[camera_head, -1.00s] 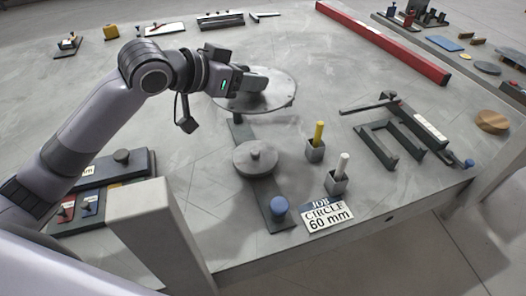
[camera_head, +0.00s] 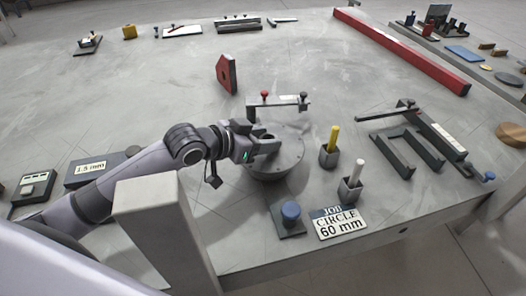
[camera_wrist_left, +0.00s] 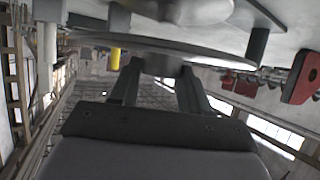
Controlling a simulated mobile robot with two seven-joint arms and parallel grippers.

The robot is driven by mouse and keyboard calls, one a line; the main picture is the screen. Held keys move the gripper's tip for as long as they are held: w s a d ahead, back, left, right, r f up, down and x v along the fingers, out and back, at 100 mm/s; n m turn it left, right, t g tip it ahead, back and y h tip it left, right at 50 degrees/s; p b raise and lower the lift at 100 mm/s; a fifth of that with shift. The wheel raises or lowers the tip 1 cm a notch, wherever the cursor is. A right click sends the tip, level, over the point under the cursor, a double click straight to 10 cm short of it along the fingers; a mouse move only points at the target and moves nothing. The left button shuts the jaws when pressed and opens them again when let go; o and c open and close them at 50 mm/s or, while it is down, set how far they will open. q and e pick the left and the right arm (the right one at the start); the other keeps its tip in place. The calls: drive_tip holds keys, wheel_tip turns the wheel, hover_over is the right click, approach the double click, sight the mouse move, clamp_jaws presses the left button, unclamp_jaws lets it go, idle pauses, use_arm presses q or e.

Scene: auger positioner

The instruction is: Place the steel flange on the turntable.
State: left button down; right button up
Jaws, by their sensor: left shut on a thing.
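The steel flange (camera_head: 288,163) is a wide grey disc in the middle of the head view. My left gripper (camera_head: 266,147) is shut on its raised hub; both fingers (camera_wrist_left: 160,82) also show against the flange (camera_wrist_left: 150,45) in the left wrist view. The flange hides the turntable in the head view. In the left wrist view, which looks upside down, a round pale part, probably the turntable (camera_wrist_left: 182,10), lies beyond the flange, seemingly with a gap between them. My right gripper is not in view.
Holders with a yellow pin (camera_head: 333,138) and a white pin (camera_head: 356,172) stand at right. Behind are a clamp bar (camera_head: 285,104) and a red block (camera_head: 226,74).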

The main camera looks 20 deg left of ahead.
use_arm(q)
drive_tip(key=shift+f, duration=1.8)
drive_tip(key=c, duration=0.5)
unclamp_jaws()
drive_tip(key=shift+f, duration=0.3)
drive_tip(key=shift+r, duration=0.2)
drive_tip(key=v, duration=1.2)
drive_tip(key=shift+f, duration=0.1)
